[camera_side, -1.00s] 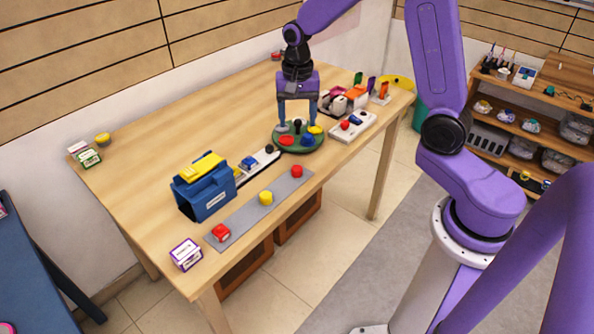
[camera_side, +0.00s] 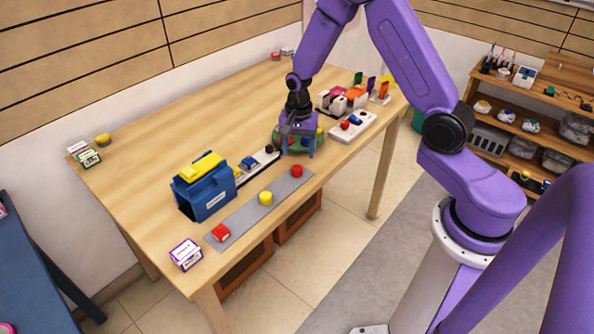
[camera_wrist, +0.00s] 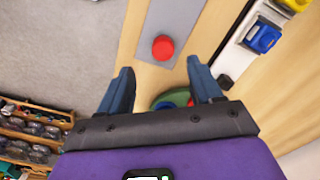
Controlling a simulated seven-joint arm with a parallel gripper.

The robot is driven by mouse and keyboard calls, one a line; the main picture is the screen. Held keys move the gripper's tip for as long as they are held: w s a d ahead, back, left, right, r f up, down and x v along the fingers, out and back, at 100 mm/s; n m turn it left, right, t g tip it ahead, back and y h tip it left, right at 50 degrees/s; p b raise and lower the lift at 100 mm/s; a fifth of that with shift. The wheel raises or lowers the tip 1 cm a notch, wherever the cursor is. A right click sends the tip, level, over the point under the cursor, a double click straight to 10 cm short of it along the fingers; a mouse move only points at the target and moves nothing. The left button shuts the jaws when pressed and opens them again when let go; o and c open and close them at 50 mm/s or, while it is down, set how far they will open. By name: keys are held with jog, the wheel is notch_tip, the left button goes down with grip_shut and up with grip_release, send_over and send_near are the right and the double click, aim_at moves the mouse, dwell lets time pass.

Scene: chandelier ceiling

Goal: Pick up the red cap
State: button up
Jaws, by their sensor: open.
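A round red cap (camera_side: 297,171) sits near the right end of a grey strip (camera_side: 243,218) along the table's front edge. In the wrist view the cap (camera_wrist: 163,47) lies just beyond the gap between my fingertips. My gripper (camera_side: 298,152) is open and empty, pointing down, a little behind and above the cap. In the wrist view its two blue fingers (camera_wrist: 160,68) are spread wide apart. The cap is apart from both fingers. I cannot tell the exact height of the fingertips over the table.
A yellow cap (camera_side: 265,198) and another red piece (camera_side: 221,232) share the strip. A green round board (camera_side: 321,141) lies behind my gripper, partly hidden. A blue toolbox (camera_side: 205,190) stands left, and a white panel with buttons (camera_side: 352,126) lies right. The table's front edge is close.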

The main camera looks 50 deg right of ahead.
aim_at(297, 168)
jog(key=shift+w+f, duration=0.2)
jog(key=shift+f, duration=2.9)
jog(key=shift+a, duration=0.1)
jog(key=c, duration=1.1)
